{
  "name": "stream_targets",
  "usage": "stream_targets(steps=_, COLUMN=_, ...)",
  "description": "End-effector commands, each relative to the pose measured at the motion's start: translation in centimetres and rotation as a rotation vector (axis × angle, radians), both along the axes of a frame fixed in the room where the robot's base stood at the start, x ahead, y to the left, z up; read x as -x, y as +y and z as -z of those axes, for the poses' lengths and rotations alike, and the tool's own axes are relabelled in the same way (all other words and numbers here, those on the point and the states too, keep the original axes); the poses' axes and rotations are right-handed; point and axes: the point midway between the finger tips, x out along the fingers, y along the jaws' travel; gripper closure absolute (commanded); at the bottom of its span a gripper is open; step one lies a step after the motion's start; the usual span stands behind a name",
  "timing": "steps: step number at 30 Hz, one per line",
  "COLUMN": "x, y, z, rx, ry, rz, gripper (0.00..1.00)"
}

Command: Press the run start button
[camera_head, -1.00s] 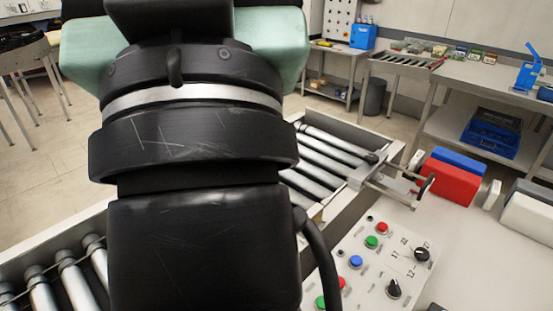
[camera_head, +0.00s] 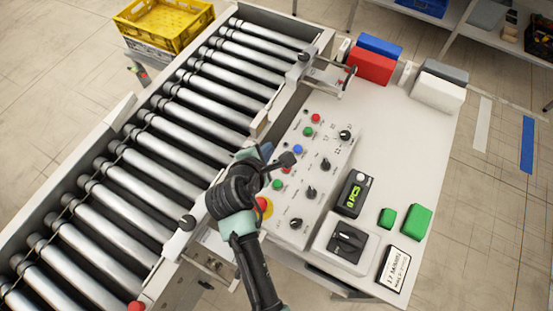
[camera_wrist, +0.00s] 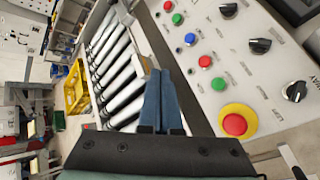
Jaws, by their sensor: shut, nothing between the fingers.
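A light control panel (camera_head: 322,140) carries a column of coloured buttons. From the far end these are a red button (camera_head: 316,118), a green button (camera_head: 308,131), a blue button (camera_head: 297,149), a second red button (camera_head: 287,169) and a second green button (camera_head: 277,184). The second green button also shows in the wrist view (camera_wrist: 218,84). I cannot read which button is run start. My gripper (camera_head: 266,150) is above the panel's conveyor-side edge, beside the button column. Its blue fingers (camera_wrist: 160,75) are together and empty, apart from the buttons in the wrist view.
A red-on-yellow emergency stop (camera_wrist: 237,121) sits at the near end of the column. Several black knobs (camera_head: 310,192) and a counter display (camera_head: 354,194) lie to the right. The roller conveyor (camera_head: 150,190) runs along the left. Red and blue blocks (camera_head: 371,66) stand behind.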

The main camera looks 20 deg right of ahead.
Motion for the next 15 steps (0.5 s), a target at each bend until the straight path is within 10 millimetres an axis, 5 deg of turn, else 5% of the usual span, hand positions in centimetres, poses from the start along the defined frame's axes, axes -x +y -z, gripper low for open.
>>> stream_targets(steps=5, x=2.8, y=-0.5, z=2.2, rx=0.074, ry=0.158, rz=-0.041, gripper=1.00)
stream_targets(steps=15, x=3.0, y=-0.5, z=2.6, rx=0.081, ry=0.171, rz=-0.047, gripper=1.00)
